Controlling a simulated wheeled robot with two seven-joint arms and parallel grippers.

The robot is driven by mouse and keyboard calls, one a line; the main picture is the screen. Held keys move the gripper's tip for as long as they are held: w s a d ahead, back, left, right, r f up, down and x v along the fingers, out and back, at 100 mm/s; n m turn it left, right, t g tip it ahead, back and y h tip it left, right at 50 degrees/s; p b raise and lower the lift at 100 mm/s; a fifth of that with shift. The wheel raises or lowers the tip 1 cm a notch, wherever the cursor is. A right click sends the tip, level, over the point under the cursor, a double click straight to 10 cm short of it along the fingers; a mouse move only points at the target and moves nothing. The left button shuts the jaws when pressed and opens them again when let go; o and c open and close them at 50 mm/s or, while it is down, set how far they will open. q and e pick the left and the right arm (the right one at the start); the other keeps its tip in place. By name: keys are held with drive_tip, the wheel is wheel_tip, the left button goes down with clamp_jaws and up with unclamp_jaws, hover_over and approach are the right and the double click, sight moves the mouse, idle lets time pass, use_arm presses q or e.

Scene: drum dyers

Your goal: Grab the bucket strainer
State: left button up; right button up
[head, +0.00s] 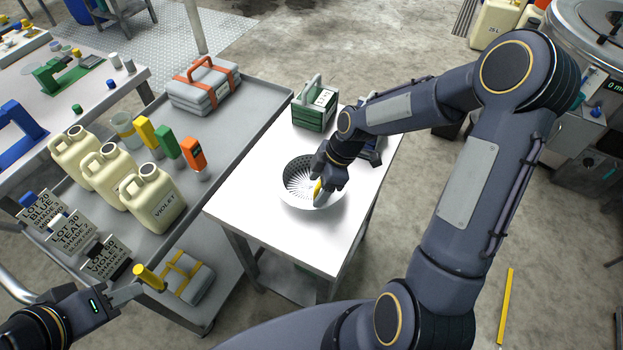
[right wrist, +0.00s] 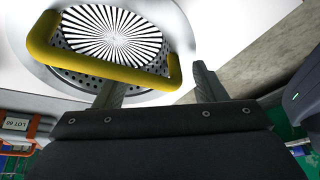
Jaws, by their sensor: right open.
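The bucket strainer (head: 296,186) is a pale round perforated bowl with a yellow handle, standing on a white-topped table. In the right wrist view the strainer (right wrist: 75,76) shows a striped radial bottom, a dotted wall and the yellow handle (right wrist: 95,66) across its near side. My right gripper (head: 320,188) is over the strainer's right part; in its wrist view it is open (right wrist: 158,85). The handle's right corner lies between its fingers in the picture; contact cannot be told. My left gripper (head: 125,293) is at lower left, away from the strainer, its jaws unclear.
A green box (head: 314,108) stands behind the strainer on the white table (head: 254,180). On the left, a grey cart (head: 235,108) holds cream jugs (head: 155,198), coloured bottles and a grey case (head: 204,86) with an orange handle. The table's front left is clear.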

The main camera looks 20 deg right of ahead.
drive_tip(key=shift+s, duration=0.1)
clamp_jaws()
idle(0.3)
idle(0.4)
